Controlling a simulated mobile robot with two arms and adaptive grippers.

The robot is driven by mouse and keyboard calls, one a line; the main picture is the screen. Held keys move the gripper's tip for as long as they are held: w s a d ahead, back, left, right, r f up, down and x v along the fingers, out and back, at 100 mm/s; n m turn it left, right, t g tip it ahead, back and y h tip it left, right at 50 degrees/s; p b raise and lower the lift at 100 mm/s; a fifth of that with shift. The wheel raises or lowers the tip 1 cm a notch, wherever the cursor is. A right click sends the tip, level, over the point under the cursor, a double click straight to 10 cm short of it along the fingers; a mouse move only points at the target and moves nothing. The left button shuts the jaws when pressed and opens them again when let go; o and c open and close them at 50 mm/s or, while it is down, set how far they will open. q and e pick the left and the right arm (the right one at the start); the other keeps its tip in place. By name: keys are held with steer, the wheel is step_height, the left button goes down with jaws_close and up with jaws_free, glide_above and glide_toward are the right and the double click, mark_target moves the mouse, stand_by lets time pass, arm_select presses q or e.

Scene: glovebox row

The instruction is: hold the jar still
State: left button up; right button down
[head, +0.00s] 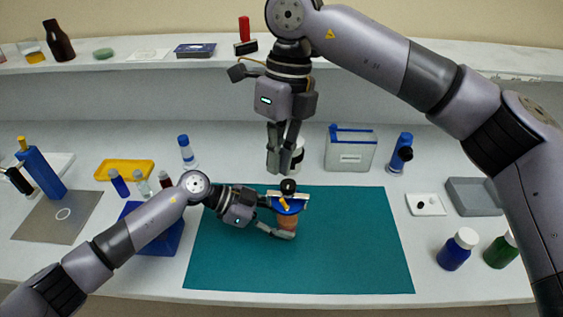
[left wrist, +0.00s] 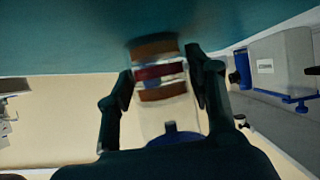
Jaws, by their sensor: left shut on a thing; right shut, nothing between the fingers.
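The jar (head: 287,222) stands on the teal mat (head: 350,262), with an orange-brown body in the head view. A blue piece with a yellow part, a pale bar and a black knob (head: 288,187) sits at its top. In the left wrist view the jar (left wrist: 160,94) shows brown and red bands, a clear part and a blue end. My left gripper (head: 281,217) is shut on the jar from the left, one finger on each side; its fingers also show in the left wrist view (left wrist: 163,85). My right gripper (head: 279,171) is shut and empty, pointing down above the knob.
A white cylinder (head: 299,153) is partly hidden behind my right gripper. A grey box with a blue top (head: 350,155) stands behind the mat. Blue (head: 455,254) and green bottles stand at the right; a yellow tray (head: 124,170) and small vials stand at the left. The mat's right part is clear.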

arm_select(q)
steer(key=o, duration=0.9)
